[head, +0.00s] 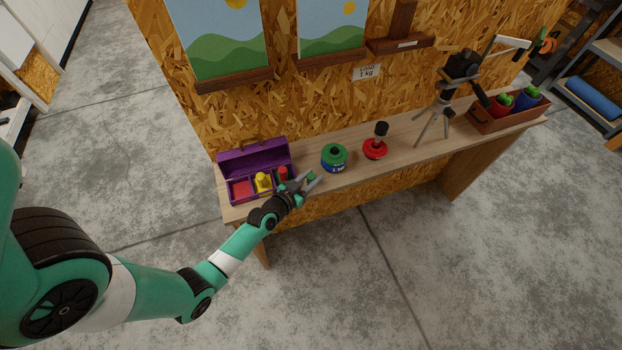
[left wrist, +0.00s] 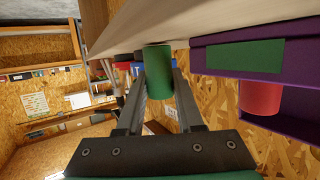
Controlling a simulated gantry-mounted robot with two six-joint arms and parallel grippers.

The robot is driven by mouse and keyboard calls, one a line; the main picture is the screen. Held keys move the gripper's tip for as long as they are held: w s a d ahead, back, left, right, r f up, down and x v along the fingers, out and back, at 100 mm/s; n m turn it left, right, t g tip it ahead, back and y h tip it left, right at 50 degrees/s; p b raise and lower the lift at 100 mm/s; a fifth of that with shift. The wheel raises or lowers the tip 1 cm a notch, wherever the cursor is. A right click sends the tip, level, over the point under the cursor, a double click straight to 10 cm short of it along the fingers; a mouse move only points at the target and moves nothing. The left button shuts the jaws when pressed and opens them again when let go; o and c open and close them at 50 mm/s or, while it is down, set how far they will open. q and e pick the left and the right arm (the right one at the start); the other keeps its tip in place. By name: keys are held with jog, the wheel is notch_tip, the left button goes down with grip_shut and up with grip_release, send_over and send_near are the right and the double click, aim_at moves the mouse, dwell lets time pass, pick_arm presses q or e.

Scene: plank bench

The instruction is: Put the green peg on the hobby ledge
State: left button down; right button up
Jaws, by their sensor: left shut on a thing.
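My left gripper (head: 309,182) is at the front edge of the bench, just right of the purple box. It is shut on the green peg (left wrist: 158,85), a plain cylinder between the two fingers in the left wrist view. In the head view only a little of the green peg (head: 311,176) shows between the fingertips. A small wooden ledge (head: 400,44) with a white label is fixed to the chipboard wall above the bench; I cannot read its label. My right gripper is not in view.
The open purple box (head: 254,153) holds red and yellow pieces. Right of it on the bench (head: 340,190) stand a green-and-blue round item (head: 335,158), a red-based item with black top (head: 375,148), a tripod (head: 434,124) and a brown crate (head: 490,124). Picture boards hang above.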

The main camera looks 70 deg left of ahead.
pick_arm(q)
jog(key=shift+f, duration=0.15)
jog(key=c, duration=0.5)
grip_release()
jog(key=shift+c, duration=0.2)
jog(key=shift+s+r, duration=0.1)
jog(key=shift+r, duration=0.2)
jog(key=v, duration=1.1)
jog(key=shift+s+d, duration=0.25)
jog(key=shift+s, duration=0.1)
